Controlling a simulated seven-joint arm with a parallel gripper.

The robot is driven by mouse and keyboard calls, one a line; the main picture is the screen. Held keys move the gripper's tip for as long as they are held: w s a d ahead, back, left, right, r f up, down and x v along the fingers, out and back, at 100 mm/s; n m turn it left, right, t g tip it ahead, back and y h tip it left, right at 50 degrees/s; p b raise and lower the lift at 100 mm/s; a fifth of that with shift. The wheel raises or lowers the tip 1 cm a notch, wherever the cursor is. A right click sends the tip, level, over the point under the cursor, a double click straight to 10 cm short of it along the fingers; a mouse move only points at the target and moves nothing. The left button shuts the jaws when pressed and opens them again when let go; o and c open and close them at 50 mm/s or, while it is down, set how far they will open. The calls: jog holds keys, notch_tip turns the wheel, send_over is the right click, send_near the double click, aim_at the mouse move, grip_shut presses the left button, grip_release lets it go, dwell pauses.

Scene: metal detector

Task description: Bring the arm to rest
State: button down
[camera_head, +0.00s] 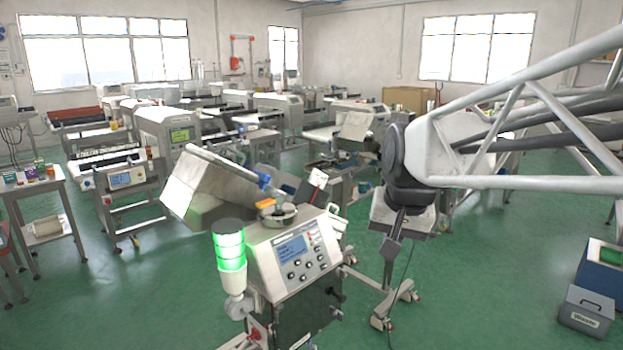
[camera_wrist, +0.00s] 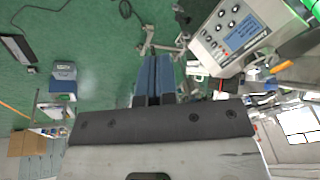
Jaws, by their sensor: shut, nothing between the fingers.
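My gripper (camera_wrist: 154,64) shows in the wrist view as two blue fingers side by side, shut, with nothing between them. The dark palm lies across the lower middle of that view. The fingers point over green floor, with a wheeled stand base beyond their tips. In the head view my arm reaches in from the right as a pale truss with a dark joint at its end. I cannot clearly make out the fingers there. The metal detector's control panel (camera_head: 297,255) stands left of the arm; in the wrist view the panel (camera_wrist: 240,32) is right of the fingers.
A lit green signal lamp (camera_head: 229,249) stands at the panel's left. A table with small boxes (camera_head: 40,180) is at far left. A grey box (camera_head: 586,315) and a blue bin (camera_head: 602,268) stand at lower right. Green floor is clear between the wheeled stand and these boxes.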

jog(key=s+d+f+n, duration=0.1)
jog(key=s+d+f, duration=0.1)
jog(key=s+f, duration=0.3)
jog(key=s+d+f+n+h, duration=0.1)
jog(key=s+f, duration=0.4)
jog(key=s, duration=0.8)
jog(key=shift+d+g, duration=0.3)
jog(key=shift+d, duration=0.45)
jog(key=shift+w, duration=0.1)
dwell(1.3)
